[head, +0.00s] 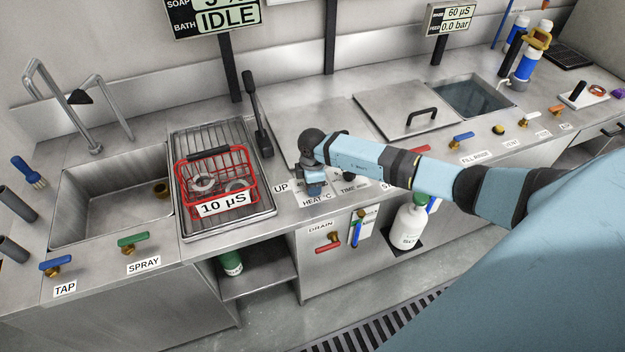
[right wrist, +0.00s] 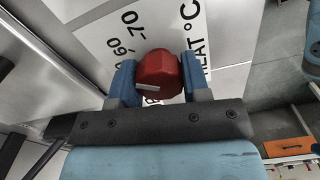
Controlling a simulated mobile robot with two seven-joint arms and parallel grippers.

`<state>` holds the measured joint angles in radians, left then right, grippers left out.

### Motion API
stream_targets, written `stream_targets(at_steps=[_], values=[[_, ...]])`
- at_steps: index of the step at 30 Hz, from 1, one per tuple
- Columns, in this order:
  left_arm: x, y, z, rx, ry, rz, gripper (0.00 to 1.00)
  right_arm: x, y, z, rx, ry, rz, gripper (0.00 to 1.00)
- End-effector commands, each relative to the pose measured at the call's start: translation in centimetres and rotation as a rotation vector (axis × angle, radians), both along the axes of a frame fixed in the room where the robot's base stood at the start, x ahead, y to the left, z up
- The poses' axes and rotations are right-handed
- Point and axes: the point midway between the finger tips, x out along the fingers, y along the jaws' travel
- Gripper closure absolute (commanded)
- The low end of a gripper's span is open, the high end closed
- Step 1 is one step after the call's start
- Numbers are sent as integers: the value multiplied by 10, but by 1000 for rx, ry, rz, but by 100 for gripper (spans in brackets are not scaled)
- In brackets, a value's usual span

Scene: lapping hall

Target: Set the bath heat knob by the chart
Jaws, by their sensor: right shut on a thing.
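The bath heat knob (right wrist: 158,70) is red and faceted, with a white mark on its lower-left part in the right wrist view. It sits on a white scale plate (right wrist: 105,33) reading 60, 70 and HEAT °C. I cannot tell which number the mark meets. My right gripper (right wrist: 158,78) has its blue fingers on both sides of the knob, shut on it. In the head view my right gripper (head: 313,184) points down at the HEAT °C label (head: 318,199) and hides the knob. A display (head: 213,17) reads BATH IDLE. I cannot make out a chart. My left gripper is out of view.
A red wire basket (head: 250,175) tagged 10 µS stands on the rack tray at left. A black upright lever (head: 262,128) stands left of my right gripper. A red drain handle (head: 328,244) and white bottle (head: 408,227) are below the counter. A lid (head: 380,110) lies behind my forearm.

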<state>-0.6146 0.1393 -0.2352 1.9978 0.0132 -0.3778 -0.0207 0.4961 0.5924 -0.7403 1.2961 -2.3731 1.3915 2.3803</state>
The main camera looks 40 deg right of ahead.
Motion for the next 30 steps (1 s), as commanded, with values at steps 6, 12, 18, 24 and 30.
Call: stream_targets(at_steps=[6,12,18,24,30], values=[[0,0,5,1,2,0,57,1,-1,2,-1,-2,-70,80],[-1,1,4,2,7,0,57,1,-1,1,-1,-3,-93,80],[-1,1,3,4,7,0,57,1,-1,1,-1,-3,-95,80],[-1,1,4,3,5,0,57,1,-1,1,-1,-3,-94,45],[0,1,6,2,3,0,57,1,-1,1,-1,-2,-93,31]])
